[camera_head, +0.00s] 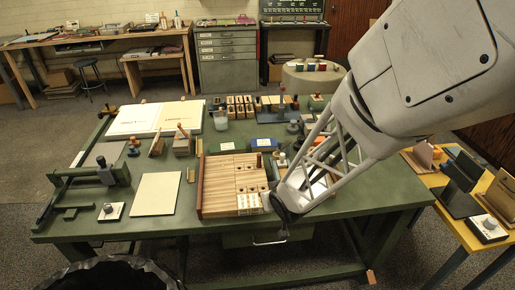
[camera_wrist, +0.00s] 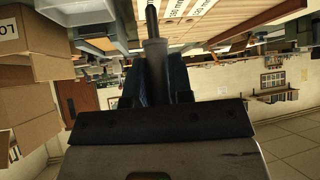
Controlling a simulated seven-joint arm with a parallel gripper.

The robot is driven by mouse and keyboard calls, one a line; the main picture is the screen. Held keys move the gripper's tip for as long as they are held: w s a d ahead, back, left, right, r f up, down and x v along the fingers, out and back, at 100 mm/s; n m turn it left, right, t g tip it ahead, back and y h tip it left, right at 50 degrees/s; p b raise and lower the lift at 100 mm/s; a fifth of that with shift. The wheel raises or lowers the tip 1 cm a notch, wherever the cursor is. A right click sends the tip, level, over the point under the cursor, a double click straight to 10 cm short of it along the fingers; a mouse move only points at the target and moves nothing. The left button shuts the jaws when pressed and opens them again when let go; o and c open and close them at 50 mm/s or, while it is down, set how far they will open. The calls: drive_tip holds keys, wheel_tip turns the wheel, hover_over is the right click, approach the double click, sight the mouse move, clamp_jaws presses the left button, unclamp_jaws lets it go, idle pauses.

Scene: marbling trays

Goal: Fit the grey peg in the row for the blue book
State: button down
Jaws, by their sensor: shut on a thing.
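In the wrist view my gripper (camera_wrist: 160,85) is shut on the grey peg (camera_wrist: 154,52), a slim cylinder with a darker, thinner end. The peg points at the wooden board (camera_wrist: 235,30) with printed millimetre labels; I cannot tell whether it touches. In the head view the pale striped board (camera_head: 216,187) lies at the table's middle front, with rows, a few dark holes and labels along its front edge. My arm's dark end is at the board's front right corner; the peg is not clear there.
Small wooden blocks and jars crowd the table's back. A cream sheet (camera_head: 157,194) and a small white dial box (camera_head: 111,211) lie left. A yellow side table (camera_head: 464,220) stands right. The green table's front edge is close.

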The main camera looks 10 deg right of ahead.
drive_tip(key=w+a+r+n+g+y, duration=0.2)
drive_tip(key=w+a+n+y, duration=0.1)
drive_tip(key=w+a+n, duration=0.1)
drive_tip(key=w+a+r+n+g+y, duration=0.1)
drive_tip(key=w+a+n+g+y, duration=0.2)
drive_tip(key=w+n, duration=0.4)
drive_tip(key=shift+w+a+r+g, duration=0.35)
drive_tip(key=shift+w+a, duration=0.4)
drive_tip(key=shift+w, duration=0.35)
drive_tip(key=shift+f, duration=2.8)
drive_tip(key=shift+f, duration=2.1)
idle(0.9)
